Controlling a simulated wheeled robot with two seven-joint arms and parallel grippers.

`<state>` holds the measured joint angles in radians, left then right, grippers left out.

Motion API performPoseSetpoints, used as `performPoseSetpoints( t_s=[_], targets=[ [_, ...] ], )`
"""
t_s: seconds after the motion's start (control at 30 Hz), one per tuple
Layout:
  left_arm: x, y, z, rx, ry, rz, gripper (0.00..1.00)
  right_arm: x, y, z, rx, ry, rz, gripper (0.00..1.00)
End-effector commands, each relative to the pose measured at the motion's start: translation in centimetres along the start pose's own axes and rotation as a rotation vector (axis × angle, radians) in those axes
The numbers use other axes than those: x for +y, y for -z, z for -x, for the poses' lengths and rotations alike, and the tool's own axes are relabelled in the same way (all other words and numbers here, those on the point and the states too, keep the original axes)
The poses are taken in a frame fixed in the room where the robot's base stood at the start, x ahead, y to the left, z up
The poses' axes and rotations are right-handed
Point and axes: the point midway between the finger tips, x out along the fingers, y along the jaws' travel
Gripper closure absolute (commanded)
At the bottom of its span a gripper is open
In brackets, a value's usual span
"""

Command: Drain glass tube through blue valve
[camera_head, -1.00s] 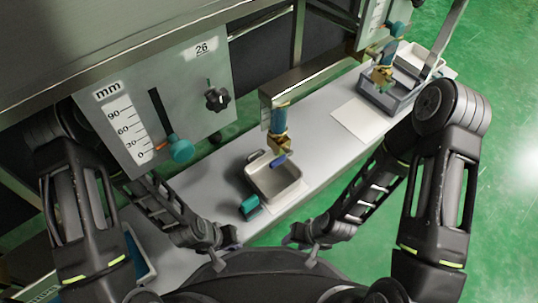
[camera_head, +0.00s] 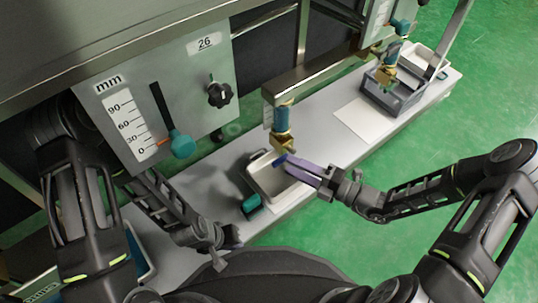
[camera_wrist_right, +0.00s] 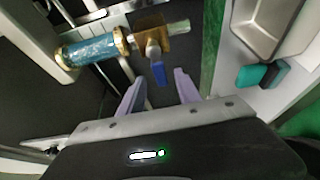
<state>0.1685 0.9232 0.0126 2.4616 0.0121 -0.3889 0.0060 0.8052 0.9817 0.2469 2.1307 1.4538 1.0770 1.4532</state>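The glass tube (camera_head: 282,118), filled with blue, hangs upright below a steel bracket and also shows in the right wrist view (camera_wrist_right: 90,50). A brass fitting (camera_head: 283,143) is under it, with a blue valve handle (camera_head: 281,160), seen too in the right wrist view (camera_wrist_right: 158,73). My right gripper (camera_head: 292,165) has purple fingers at the handle. In the right wrist view its fingers (camera_wrist_right: 158,82) are apart, with the handle ahead between them and no clear contact. My left gripper (camera_head: 216,242) is low at left, away from the valve; its opening is unclear.
A metal basin (camera_head: 297,190) sits below the valve, with a teal block (camera_head: 251,204) beside it. A panel with a mm scale (camera_head: 125,125), teal knob (camera_head: 182,146) and black knob (camera_head: 219,94) stands at left. Grey bins (camera_head: 393,103) are further right.

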Motion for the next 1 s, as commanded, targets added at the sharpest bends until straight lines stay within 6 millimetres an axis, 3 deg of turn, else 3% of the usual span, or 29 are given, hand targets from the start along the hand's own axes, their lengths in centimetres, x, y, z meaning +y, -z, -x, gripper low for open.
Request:
performPoseSetpoints(
  t_s=[0.43, 0.8, 1.0],
  targets=[
    [-0.2, 0.0, -0.4, 0.000, -0.001, 0.000, 0.88, -0.2, 0.1, -0.8, 0.003, 0.001, 0.002, 0.60],
    [-0.9, 0.2, -2.4, 0.003, -0.005, 0.001, 0.88, -0.3, 0.2, -6.2, 0.005, 0.000, 0.003, 0.60],
    [-1.0, 0.3, -2.7, 0.003, -0.006, 0.002, 0.88, -0.1, 0.1, -7.8, 0.004, 0.001, 0.003, 0.60]
  ],
)
